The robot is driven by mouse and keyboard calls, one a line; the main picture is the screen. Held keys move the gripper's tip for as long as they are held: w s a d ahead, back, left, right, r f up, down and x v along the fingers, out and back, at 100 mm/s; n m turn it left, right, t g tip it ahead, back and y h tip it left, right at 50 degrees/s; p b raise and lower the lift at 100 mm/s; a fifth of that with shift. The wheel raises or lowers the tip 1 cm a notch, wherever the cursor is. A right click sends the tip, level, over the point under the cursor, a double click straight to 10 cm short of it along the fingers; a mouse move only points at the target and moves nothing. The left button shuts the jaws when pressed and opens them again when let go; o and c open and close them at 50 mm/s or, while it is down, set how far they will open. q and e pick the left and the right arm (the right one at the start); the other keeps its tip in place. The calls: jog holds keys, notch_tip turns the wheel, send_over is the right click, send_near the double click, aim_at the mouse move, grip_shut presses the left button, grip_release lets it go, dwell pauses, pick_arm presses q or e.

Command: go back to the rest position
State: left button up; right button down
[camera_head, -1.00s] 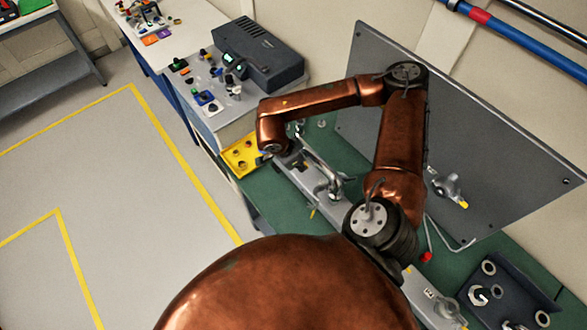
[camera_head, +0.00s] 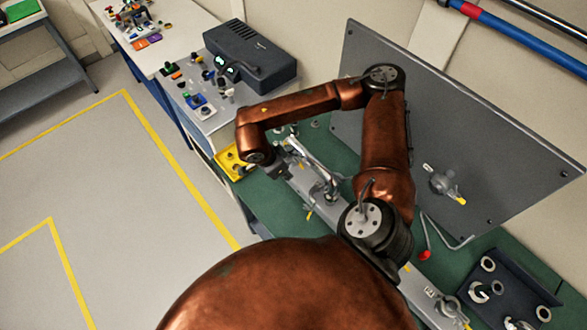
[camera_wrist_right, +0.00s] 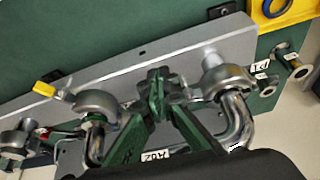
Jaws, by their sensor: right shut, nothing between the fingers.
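My right arm, copper-coloured, reaches over the green bench (camera_head: 262,205) in the head view. My right gripper (camera_head: 284,172) is small and dark there, beside the metal pipework (camera_head: 312,165) on a grey rail. In the right wrist view its two fingers (camera_wrist_right: 158,82) meet at their tips, shut and empty, in front of the bent metal pipe (camera_wrist_right: 240,118) and the grey rail (camera_wrist_right: 200,42). I cannot tell whether the fingers touch the pipework. My left gripper is not in view.
A yellow tray (camera_head: 226,163) lies close to my right wrist. A grey upright panel (camera_head: 455,150) stands behind the arm. A control box (camera_head: 250,58) stands on the white bench. A dark holder (camera_head: 515,290) sits at lower right. Floor at left is clear.

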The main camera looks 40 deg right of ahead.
jog(key=b+v, duration=0.1)
jog(key=v, duration=0.9)
jog(key=shift+s+d, duration=0.15)
jog(key=shift+f, duration=0.15)
jog(key=d+f, duration=0.2)
jog(key=f, duration=0.1)
jog(key=d+f+p, duration=0.1)
jog(key=d+f, duration=0.1)
jog(key=f, duration=0.1)
jog(key=d+f+p, duration=0.1)
jog(key=d+f, duration=0.2)
jog(key=shift+s, duration=0.2)
jog(key=shift+d, duration=0.45)
jog(key=shift+a, duration=0.1)
